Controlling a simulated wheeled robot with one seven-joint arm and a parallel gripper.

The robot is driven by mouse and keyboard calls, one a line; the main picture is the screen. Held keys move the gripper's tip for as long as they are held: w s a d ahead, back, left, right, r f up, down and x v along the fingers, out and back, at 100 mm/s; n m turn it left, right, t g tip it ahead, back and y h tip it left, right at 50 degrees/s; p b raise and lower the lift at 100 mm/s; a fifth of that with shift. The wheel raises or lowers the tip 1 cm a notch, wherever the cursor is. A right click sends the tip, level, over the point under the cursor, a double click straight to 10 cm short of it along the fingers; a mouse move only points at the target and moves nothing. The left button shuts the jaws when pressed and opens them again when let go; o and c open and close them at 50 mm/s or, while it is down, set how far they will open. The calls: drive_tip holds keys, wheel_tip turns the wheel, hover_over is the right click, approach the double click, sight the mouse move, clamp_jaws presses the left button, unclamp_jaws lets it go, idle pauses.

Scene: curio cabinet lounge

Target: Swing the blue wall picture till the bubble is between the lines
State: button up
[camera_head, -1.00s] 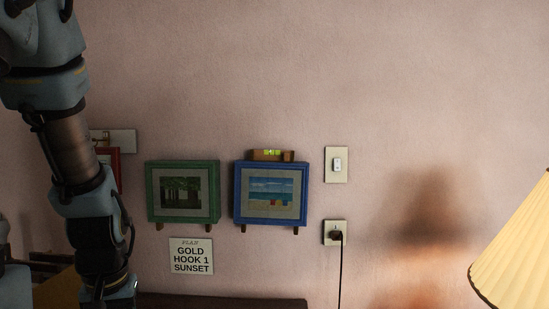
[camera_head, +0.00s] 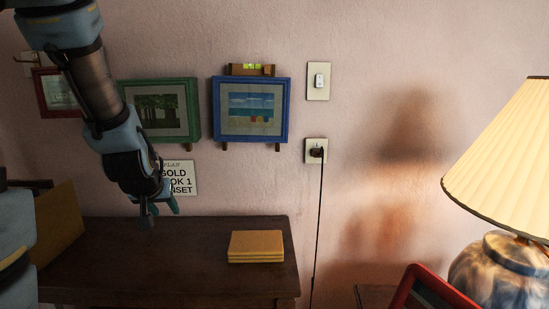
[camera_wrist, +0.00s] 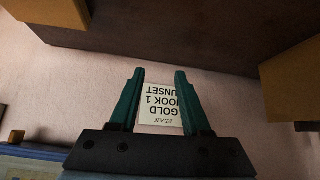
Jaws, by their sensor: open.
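The blue wall picture (camera_head: 284,108), a beach scene in a blue frame, hangs on the pink wall and looks nearly level. A wooden spirit level (camera_head: 236,69) with a yellow-green vial (camera_head: 251,67) sits along its top edge. The bubble is too small to read against the lines. My gripper (camera_head: 160,214) is below and left of the blue picture, in front of the wall near the plan sign (camera_head: 186,178). In the wrist view its teal fingers (camera_wrist: 159,72) are apart and empty, with the sign seen beyond them. A blue edge (camera_wrist: 35,152) shows at lower left there.
A green-framed picture (camera_head: 188,110) hangs left of the blue one, partly behind my arm. A red-framed picture (camera_head: 42,95) is farther left. A switch (camera_head: 318,81) and a plugged socket (camera_head: 311,143) are at right. Below stands a dark table (camera_head: 190,265) with a yellow stack (camera_head: 256,247).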

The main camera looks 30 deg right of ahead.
drive_tip(key=w+d+r+m+t+h+b, duration=0.1)
drive_tip(key=w+d+t+h+b, duration=0.25)
drive_tip(key=d, duration=0.65)
drive_tip(key=w+d+r+m+t+h+b, duration=0.2)
drive_tip(key=d+t+b, duration=0.3)
drive_tip(key=d, duration=0.5)
drive_tip(key=s+d+r+t+h+b, duration=0.4)
drive_tip(key=s+d+t+b, duration=0.3)
drive_tip(key=s, duration=0.4)
drive_tip(key=w+d+p, duration=0.3)
drive_tip(key=w+d, duration=0.3)
drive_tip(key=w, duration=0.5)
drive_tip(key=shift+d+r+t, duration=0.3)
drive_tip(key=shift+d+t, duration=0.05)
drive_tip(key=shift+t, duration=0.1)
drive_tip(key=shift+c, duration=0.4)
clamp_jaws()
